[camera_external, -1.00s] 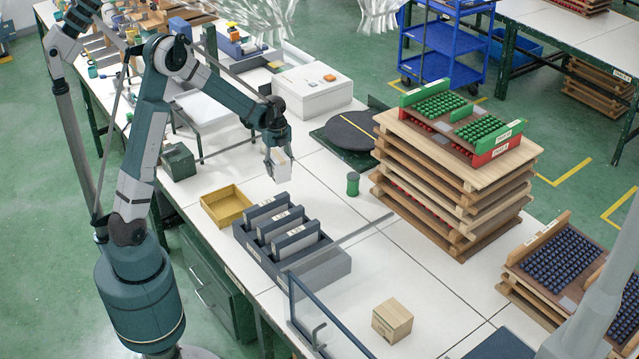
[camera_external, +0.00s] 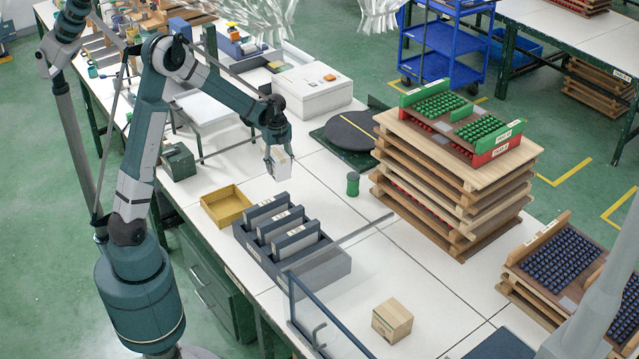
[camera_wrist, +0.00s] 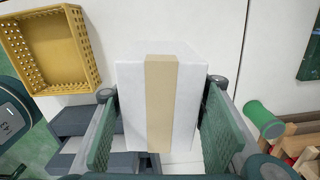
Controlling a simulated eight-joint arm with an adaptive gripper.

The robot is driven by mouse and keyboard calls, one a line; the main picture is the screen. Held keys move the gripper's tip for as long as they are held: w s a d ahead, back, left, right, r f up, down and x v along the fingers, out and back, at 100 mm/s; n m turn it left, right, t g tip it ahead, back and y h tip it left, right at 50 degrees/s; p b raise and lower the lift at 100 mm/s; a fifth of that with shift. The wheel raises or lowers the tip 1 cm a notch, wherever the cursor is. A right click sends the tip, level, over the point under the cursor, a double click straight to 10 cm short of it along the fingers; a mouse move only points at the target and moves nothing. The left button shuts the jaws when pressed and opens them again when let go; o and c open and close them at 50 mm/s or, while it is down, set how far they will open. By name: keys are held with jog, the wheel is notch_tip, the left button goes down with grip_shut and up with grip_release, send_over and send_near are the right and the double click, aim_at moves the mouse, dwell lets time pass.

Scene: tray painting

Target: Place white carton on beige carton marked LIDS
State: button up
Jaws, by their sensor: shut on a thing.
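The white carton (camera_external: 281,168) is held in my gripper (camera_external: 272,160), above the table behind the grey divided bin. In the wrist view the white carton (camera_wrist: 186,105), with a beige tape strip down its middle, sits between the two green finger pads of my gripper (camera_wrist: 160,140). The pads are shut on its sides. A beige carton (camera_external: 392,320) stands on the table at the front, well to the right of and nearer than my gripper. Its label is too small to read.
The grey bin (camera_external: 335,268) with upright dark dividers and a clear panel lie between my gripper and the beige carton. A yellow basket (camera_external: 226,222), green cylinder (camera_external: 352,184) and tall stack of wooden trays (camera_external: 450,225) stand nearby. Table around the beige carton is mostly clear.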

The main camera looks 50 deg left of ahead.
notch_tip(320, 180, up, 21)
jog(key=w+d+m+p, duration=0.2)
jog(key=w+d+m, duration=0.15)
jog(key=d, duration=1.15)
jog(key=w+d+m+p, duration=0.1)
jog(key=w+d+m, duration=0.25)
jog(key=d, duration=1.25)
jog(key=s+d+m+p, duration=0.1)
jog(key=d, duration=0.8)
jog(key=s+d+m, duration=0.1)
jog(key=d+m, duration=0.1)
jog(key=d, duration=0.8)
jog(key=s+d+m+p, duration=0.1)
jog(key=s+d, duration=0.1)
jog(key=d, duration=0.8)
jog(key=shift+d+m+p, duration=0.1)
jog(key=shift+m+p, duration=0.25)
jog(key=shift+m, duration=0.05)
jog(key=s+d+m+p, duration=0.15)
jog(key=s+d, duration=0.25)
jog(key=d, duration=0.4)
jog(key=s+d+m, duration=0.2)
jog(key=s+d, duration=0.3)
jog(key=d, duration=0.3)
jog(key=s+d+m+p, duration=0.1)
jog(key=s+d, duration=0.3)
jog(key=d, duration=0.4)
notch_tip(320, 180, down, 12)
jog(key=shift+r, duration=0.15)
